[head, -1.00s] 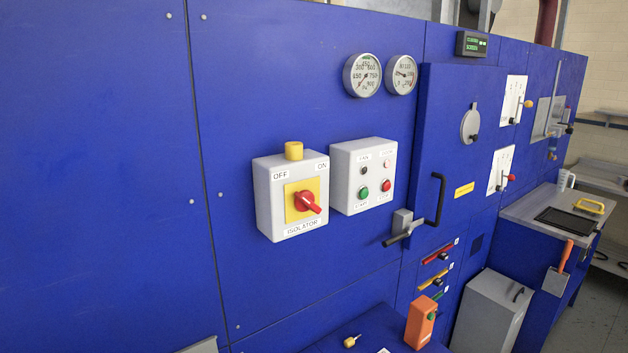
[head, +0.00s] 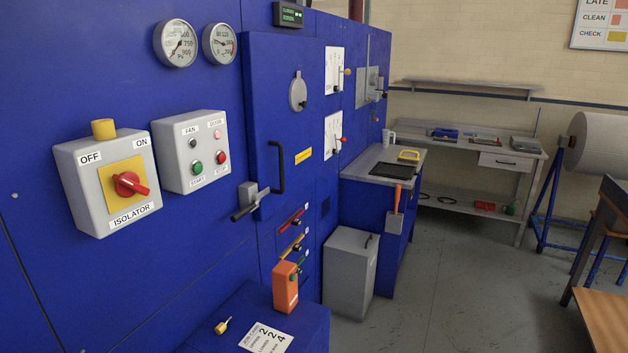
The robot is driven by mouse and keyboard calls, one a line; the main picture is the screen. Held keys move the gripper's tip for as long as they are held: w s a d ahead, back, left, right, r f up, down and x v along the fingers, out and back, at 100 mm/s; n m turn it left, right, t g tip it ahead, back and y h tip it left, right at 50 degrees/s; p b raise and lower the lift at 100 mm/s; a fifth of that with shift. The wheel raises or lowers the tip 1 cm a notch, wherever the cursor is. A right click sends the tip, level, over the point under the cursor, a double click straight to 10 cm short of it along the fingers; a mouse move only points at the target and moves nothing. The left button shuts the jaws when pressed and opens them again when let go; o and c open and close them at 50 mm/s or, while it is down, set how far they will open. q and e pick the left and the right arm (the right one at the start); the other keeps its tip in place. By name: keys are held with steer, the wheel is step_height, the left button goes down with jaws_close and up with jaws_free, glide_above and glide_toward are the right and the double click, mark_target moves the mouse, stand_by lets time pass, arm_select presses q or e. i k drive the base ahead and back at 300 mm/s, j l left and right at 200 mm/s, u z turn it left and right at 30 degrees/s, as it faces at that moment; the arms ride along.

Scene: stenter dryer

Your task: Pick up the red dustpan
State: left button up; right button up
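A small red object (head: 485,206) lies on the lower shelf of the grey bench at the back right. It looks like the red dustpan, but it is too small and far off to be sure of its shape. A small green object (head: 511,208) is beside it on the right. Neither of my grippers shows in the head view.
The grey bench (head: 530,152) stands against the back wall. A blue cabinet with a grey top (head: 368,160) and a grey bin (head: 350,270) stand along the blue machine (head: 60,300). A fabric roll stand (head: 545,205) and wooden table (head: 608,318) are right. Floor (head: 455,280) between is clear.

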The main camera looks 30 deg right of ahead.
mark_target(479, 205)
steer(key=z, duration=2)
